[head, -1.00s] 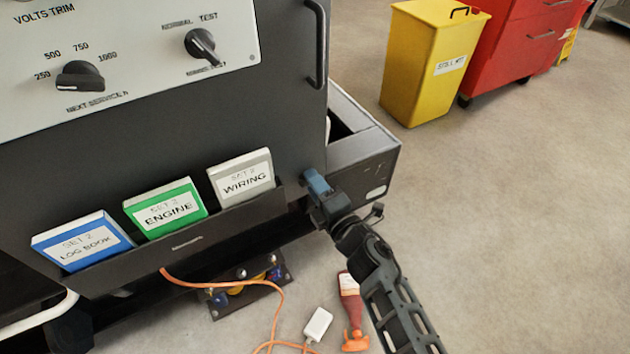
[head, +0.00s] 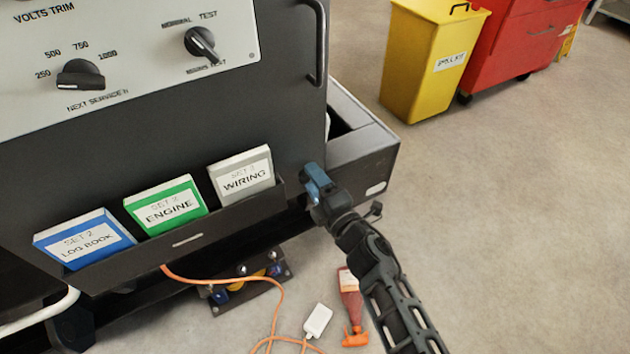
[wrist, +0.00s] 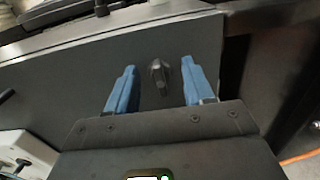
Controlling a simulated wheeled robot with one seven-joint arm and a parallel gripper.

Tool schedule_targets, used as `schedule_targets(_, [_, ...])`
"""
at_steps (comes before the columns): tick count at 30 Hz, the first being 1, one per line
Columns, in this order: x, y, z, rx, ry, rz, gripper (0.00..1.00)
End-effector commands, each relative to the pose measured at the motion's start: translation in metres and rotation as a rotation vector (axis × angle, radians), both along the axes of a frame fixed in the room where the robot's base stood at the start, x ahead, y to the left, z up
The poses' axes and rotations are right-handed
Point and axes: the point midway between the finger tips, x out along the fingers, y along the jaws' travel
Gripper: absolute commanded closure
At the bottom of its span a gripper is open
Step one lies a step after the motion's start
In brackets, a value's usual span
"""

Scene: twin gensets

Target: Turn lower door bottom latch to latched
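The lower door (head: 110,165) is a dark grey panel, and its lower right corner is beside my gripper (head: 317,182) in the head view. In the wrist view, the bottom latch (wrist: 159,76) is a small dark turn-knob on the door face (wrist: 80,82). My gripper (wrist: 160,90) is open, with one blue finger on each side of the latch. A gap shows between the latch and each finger. In the head view my gripper hides the latch.
A rack (head: 205,235) of blue, green and grey binders hangs on the door, left of my gripper. A dark base rail (head: 360,165) juts out to the right. An orange cable (head: 280,300) and a red bottle (head: 350,300) lie on the floor below.

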Motion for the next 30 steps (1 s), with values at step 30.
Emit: schedule_targets(30, [-0.065, -0.044, 0.0, -0.001, -0.001, 0.0, 0.48])
